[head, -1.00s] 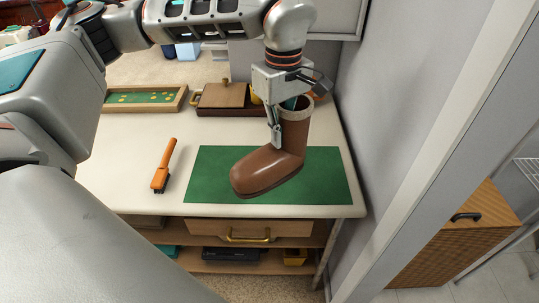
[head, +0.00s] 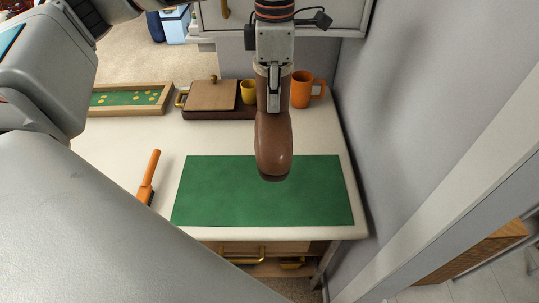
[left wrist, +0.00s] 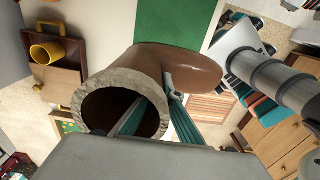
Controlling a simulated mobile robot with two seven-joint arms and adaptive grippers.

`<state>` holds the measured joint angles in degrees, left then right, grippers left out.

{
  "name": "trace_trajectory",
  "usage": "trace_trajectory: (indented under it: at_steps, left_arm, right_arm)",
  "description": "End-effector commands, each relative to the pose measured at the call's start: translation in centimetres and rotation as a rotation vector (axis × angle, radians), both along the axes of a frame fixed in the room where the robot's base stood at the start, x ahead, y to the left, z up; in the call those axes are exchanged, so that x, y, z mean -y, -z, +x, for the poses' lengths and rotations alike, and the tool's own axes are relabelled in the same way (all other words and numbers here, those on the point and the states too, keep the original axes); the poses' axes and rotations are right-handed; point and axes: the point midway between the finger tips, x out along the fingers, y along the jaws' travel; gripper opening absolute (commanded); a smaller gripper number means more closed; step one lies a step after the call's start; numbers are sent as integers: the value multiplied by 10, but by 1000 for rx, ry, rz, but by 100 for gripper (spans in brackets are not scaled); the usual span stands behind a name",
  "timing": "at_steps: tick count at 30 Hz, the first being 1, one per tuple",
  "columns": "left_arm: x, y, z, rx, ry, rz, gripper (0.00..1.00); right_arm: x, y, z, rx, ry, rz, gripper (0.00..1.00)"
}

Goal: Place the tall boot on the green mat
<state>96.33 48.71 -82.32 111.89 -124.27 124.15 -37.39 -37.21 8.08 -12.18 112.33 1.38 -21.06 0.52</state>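The tall brown boot (head: 273,145) has a pale rim and is upright, its toe pointing toward me in the head view. My left gripper (head: 274,98) is shut on the boot's shaft from above. In the left wrist view, one finger goes into the boot's opening (left wrist: 125,112) and the other lies outside the shaft. The green mat (head: 215,195) lies flat at the table's front. The boot overlaps the mat's far edge in the head view and seems to hang above it. The boot's sole is mostly hidden. My right gripper is not in view.
An orange-handled brush (head: 148,178) lies left of the mat. Behind stand a tray with green inside (head: 125,97), a lidded wooden box (head: 208,95), a yellow cup (head: 249,92) and an orange mug (head: 301,90). A grey wall (head: 400,110) borders the right. The mat's surface is clear.

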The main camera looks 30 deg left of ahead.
Motion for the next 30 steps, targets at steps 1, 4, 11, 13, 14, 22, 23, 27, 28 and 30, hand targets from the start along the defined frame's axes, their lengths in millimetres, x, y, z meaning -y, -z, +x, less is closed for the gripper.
trace_trajectory:
  at_steps: [1,4,11,13,14,22,23,27,28,30]
  left_arm:
    - [0,15,-1,-7,0,-1,0]
    - [0,39,-1,-6,1,0,0]
    - [0,92,-1,-4,2,-1,0]
    - [0,104,-1,-2,3,0,0]
    - [0,108,-1,-2,3,-1,0]
    - [0,127,0,1,2,-1,0]
    - [0,130,0,-1,2,-1,0]
    - [0,150,-1,-2,3,-1,0]
    - [0,153,0,-1,3,-1,0]
    - [0,158,0,0,3,-1,0]
  right_arm:
    - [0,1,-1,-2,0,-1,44]
    - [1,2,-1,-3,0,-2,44]
    - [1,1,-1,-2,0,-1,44]
    - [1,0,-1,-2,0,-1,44]
    - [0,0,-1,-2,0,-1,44]
    - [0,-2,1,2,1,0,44]
    - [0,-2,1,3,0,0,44]
    - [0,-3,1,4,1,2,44]
    - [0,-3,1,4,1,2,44]
    - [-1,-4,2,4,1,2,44]
